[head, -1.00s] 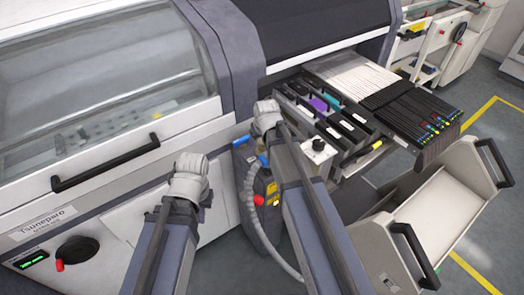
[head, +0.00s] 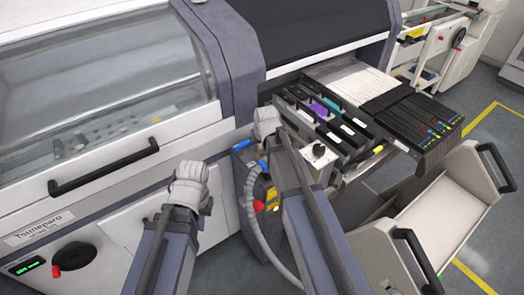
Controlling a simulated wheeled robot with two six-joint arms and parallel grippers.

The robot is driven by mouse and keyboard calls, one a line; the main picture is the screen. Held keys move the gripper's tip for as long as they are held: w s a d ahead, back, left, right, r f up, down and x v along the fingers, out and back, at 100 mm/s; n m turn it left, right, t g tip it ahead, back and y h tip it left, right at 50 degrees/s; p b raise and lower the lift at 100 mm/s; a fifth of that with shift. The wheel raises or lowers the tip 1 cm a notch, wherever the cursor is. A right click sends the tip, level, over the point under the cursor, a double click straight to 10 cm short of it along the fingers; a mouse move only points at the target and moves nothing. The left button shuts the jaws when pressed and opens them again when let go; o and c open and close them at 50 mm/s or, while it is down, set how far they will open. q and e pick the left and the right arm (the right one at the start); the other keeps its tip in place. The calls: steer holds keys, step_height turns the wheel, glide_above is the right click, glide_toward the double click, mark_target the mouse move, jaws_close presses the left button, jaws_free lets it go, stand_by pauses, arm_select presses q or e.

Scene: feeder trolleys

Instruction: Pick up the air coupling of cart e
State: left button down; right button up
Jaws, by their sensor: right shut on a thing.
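The feeder cart (head: 405,260) stands at the right, joined to the machine, with a grey corrugated hose (head: 247,205) curving up its left side. A blue fitting (head: 263,166) shows near the hose's upper end, and another blue piece (head: 242,145) lies to its left; I cannot tell which is the air coupling. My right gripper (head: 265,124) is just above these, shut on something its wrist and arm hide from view. My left gripper (head: 190,182) is lower left, before the machine's white front panel; its fingers cannot be made out.
The machine's cover has a black handle (head: 104,167). A control box with red and yellow parts (head: 261,205) stands beside the hose. A feeder bank (head: 400,125) sits above the cart's tray and handles (head: 497,167). Free floor with yellow lines lies at the far right.

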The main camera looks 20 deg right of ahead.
mark_target(262, 145)
jaws_close()
steer(key=shift+r, duration=0.15)
step_height(262, 145, up, 10)
steer(key=p, duration=1)
step_height(262, 145, up, 3)
steer(key=p, duration=0.3)
stand_by(0.4)
